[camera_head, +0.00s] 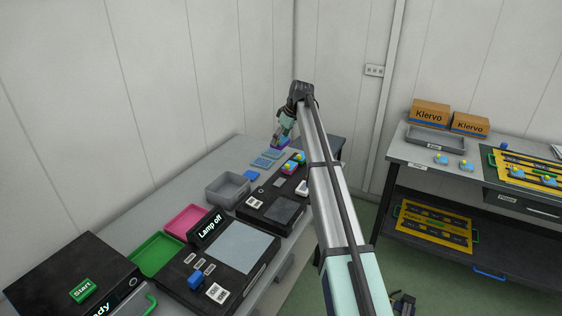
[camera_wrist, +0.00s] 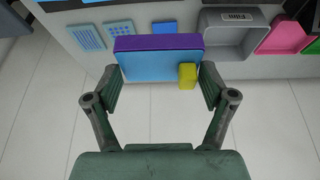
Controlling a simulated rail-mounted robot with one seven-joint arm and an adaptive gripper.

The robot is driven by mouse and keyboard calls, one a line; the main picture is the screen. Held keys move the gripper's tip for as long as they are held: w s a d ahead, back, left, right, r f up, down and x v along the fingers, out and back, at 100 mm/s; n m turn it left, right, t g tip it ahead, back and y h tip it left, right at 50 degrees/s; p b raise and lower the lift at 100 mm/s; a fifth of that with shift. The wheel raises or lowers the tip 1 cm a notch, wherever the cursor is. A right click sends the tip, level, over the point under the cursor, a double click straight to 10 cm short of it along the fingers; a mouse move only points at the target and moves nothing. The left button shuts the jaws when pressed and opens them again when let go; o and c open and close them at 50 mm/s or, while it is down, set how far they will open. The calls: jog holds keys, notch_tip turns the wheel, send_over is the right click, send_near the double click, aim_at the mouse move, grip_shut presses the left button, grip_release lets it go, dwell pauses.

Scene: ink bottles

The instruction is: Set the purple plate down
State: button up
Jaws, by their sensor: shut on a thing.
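The purple plate (camera_wrist: 160,43) is between the fingers of my gripper (camera_wrist: 160,88) in the wrist view. It shows as a purple strip along the far edge of a light blue face, with a yellow block (camera_wrist: 187,76) at its near right corner. My gripper is shut on it, one finger at each side. In the head view my gripper (camera_head: 281,138) is over the far end of the grey bench, with a bit of the purple plate (camera_head: 281,143) showing below it. Whether the plate touches the bench is not clear.
Blue pads (camera_head: 262,162) lie near the gripper on the bench (camera_head: 224,160). A grey bin (camera_head: 228,189), pink tray (camera_head: 187,221) and green tray (camera_head: 155,254) stand closer. Small pieces with yellow knobs (camera_head: 291,168) sit on a black device. Walls stand behind.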

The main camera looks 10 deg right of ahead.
jog(key=s+a+r+b, duration=0.1)
jog(key=s+r, duration=0.2)
jog(key=s, duration=0.3)
send_over(279, 208)
jog(key=s+d, duration=0.1)
notch_tip(279, 208, down, 19)
jog(key=p, duration=0.3)
jog(key=shift+s+f, duration=0.1)
jog(key=shift+f, duration=0.1)
jog(key=shift+f, duration=0.2)
jog(key=o, duration=1)
jog(key=shift+r, duration=0.1)
jog(key=b+v, duration=0.2)
jog(key=v, duration=1)
jog(key=shift+r, duration=0.15)
